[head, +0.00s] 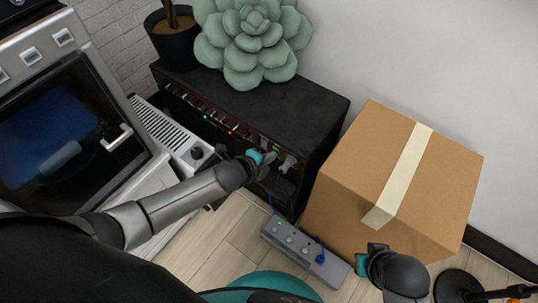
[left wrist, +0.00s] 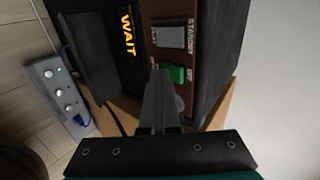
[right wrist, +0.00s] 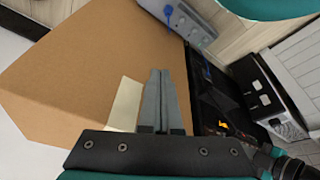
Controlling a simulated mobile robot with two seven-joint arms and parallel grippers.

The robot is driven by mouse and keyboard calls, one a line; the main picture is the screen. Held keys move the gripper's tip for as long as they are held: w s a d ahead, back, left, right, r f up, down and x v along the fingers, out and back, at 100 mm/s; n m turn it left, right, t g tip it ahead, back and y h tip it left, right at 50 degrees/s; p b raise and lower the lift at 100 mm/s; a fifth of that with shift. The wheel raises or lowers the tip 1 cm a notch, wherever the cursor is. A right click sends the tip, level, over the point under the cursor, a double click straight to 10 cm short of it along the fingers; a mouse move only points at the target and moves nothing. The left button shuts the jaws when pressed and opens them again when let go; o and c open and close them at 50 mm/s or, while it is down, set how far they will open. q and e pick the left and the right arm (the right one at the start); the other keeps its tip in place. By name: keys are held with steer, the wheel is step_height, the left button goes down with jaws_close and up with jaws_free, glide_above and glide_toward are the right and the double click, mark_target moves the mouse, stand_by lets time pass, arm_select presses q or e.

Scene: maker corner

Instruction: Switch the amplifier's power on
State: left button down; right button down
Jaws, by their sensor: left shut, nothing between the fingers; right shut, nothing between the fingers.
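The amplifier (head: 290,105) is a black box with a brown control panel along its front edge, against the wall. In the left wrist view its panel (left wrist: 203,60) shows a green rocker switch (left wrist: 176,74) beside the word OFF. A grey rocker (left wrist: 171,36) marked STANDBY is beside it, and yellow WAIT lettering shows further left. My left gripper (head: 272,157) is shut and empty at the panel's right end. Its fingertips (left wrist: 160,74) overlap the green switch's edge; I cannot tell if they touch it. My right gripper (head: 361,264) is shut and empty, in front of the cardboard box.
A cardboard box (head: 355,165) stands close to the amplifier's right. A grey power strip (head: 292,240) with a blue plug and green light lies on the floor in front. A succulent (head: 250,40) and a potted plant (head: 175,45) sit on the amplifier. A white machine (head: 110,175) is at left.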

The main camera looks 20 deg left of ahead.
arm_select(q)
steer(key=shift+w+d+r, duration=0.2)
steer(key=shift+r, duration=0.05)
arm_select(e)
steer(key=shift+r, duration=0.1)
